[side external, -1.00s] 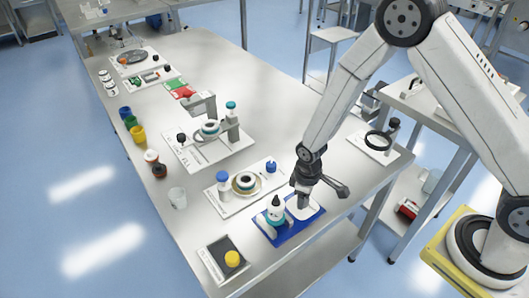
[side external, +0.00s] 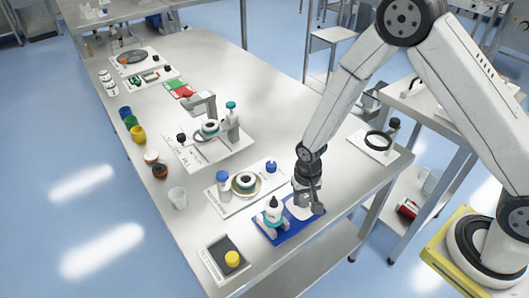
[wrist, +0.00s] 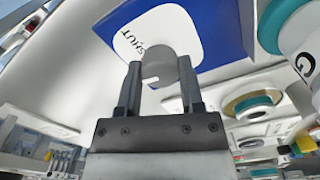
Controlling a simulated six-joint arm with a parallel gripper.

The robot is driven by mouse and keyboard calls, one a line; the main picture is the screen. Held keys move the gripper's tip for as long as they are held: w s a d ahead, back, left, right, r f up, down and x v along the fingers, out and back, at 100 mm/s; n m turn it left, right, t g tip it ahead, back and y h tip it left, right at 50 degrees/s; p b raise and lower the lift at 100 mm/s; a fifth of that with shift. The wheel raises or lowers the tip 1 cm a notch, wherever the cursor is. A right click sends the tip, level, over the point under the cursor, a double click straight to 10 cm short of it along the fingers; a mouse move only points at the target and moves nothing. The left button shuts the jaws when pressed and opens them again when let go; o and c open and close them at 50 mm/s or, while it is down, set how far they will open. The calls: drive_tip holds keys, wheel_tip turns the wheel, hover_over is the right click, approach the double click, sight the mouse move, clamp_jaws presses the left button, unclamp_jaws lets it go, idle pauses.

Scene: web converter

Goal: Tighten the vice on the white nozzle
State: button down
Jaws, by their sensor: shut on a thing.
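The white nozzle (side external: 273,210), with a black tip and a teal band, stands upright between pale grey vice jaws (side external: 268,229) on a blue base (side external: 290,232). My gripper (side external: 304,203) points down over the white panel on the right part of that base. In the wrist view, my gripper (wrist: 158,75) is shut on a grey knob (wrist: 158,60), one finger on each side. The knob stands over a white panel marked "SHUT" (wrist: 140,42) on the blue base (wrist: 217,20). Part of the nozzle's teal and white body (wrist: 290,28) shows at the right. The contact between jaws and nozzle is unclear.
A white tray (side external: 212,202) with a blue-capped bottle (side external: 223,182) and a ringed dish (side external: 246,184) lies behind the base. A dark tray with a yellow cap (side external: 232,258) lies in front. A clear cup (side external: 178,198) stands to the left. The table's right edge is close.

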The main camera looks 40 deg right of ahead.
sight(304, 198)
drive_tip(key=shift+m, duration=0.5)
drive_tip(key=shift+c, duration=1.1)
unclamp_jaws()
drive_tip(key=shift+r, duration=0.15)
drive_tip(key=shift+r, duration=3.8)
